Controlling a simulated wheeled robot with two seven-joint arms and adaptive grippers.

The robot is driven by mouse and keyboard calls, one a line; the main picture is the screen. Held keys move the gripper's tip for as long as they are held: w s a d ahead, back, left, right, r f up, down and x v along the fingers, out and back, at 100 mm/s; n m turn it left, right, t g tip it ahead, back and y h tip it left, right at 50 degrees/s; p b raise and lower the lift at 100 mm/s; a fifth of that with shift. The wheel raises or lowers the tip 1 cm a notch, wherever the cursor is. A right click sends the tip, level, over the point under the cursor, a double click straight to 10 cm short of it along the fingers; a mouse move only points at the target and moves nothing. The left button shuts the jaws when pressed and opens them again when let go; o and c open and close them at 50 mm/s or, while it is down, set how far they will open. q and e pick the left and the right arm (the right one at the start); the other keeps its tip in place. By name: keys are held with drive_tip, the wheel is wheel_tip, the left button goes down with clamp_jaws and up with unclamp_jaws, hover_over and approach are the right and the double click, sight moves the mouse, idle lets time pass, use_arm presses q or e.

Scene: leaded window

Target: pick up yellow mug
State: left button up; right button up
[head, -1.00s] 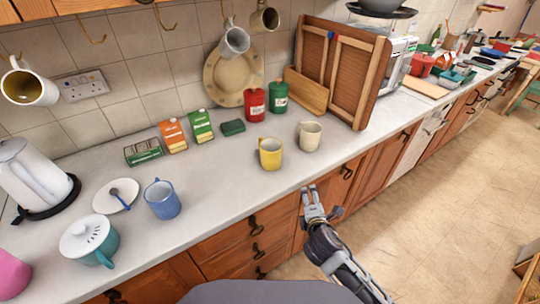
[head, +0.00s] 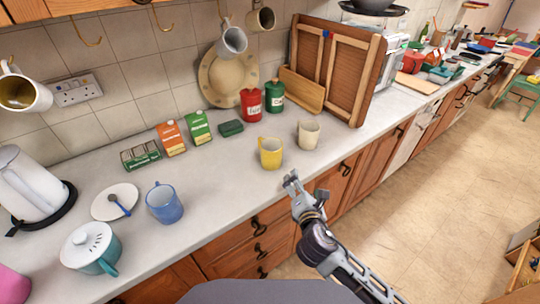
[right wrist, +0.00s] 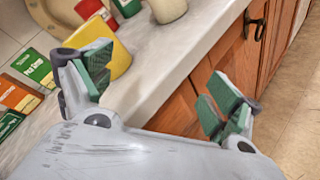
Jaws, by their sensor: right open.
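The yellow mug (head: 270,153) stands upright on the grey counter (head: 215,170), near its front edge, with its handle towards the left. It also shows in the right wrist view (right wrist: 118,60), partly hidden behind one finger. My right gripper (head: 292,180) is open and empty, just in front of the counter edge, below and a little right of the mug, and apart from it. In the right wrist view its green-padded fingers (right wrist: 160,98) are spread wide, with the counter edge and a cabinet front behind the gap. My left gripper is not in view.
A cream mug (head: 308,135) stands right of the yellow mug. Behind are a red canister (head: 251,105) and a green canister (head: 275,96). A blue mug (head: 165,203) stands further left. The counter between the blue and yellow mugs is clear. Drawers (head: 250,235) lie below the edge.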

sight(274, 159)
drive_tip(key=a+r+n+y, duration=0.1)
drive_tip(key=a+n, duration=0.1)
drive_tip(key=n, duration=0.2)
drive_tip(key=a+n+t+y, duration=0.1)
drive_tip(key=a+n+y, duration=0.1)
drive_tip(key=n, duration=0.1)
drive_tip(key=a+r+n+t+y, duration=0.1)
drive_tip(key=a+n, duration=0.1)
drive_tip(key=n, duration=0.2)
drive_tip(key=shift+w+a+r+n, duration=0.1)
drive_tip(key=shift+a+r+n, duration=0.05)
drive_tip(key=shift+r+n, duration=0.2)
drive_tip(key=shift+y, duration=0.4)
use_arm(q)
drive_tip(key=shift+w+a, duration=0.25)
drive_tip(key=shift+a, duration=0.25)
use_arm(e)
drive_tip(key=shift+a, duration=0.1)
drive_tip(key=shift+w, duration=0.1)
drive_tip(key=shift+w+a, duration=0.15)
drive_tip(key=shift+w, duration=0.45)
drive_tip(key=x, duration=0.5)
drive_tip(key=shift+w, duration=0.25)
drive_tip(key=shift+w+a, duration=0.2)
drive_tip(key=shift+w, duration=0.3)
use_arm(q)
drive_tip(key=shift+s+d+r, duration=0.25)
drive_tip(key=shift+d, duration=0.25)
use_arm(e)
drive_tip(key=shift+w, duration=0.1)
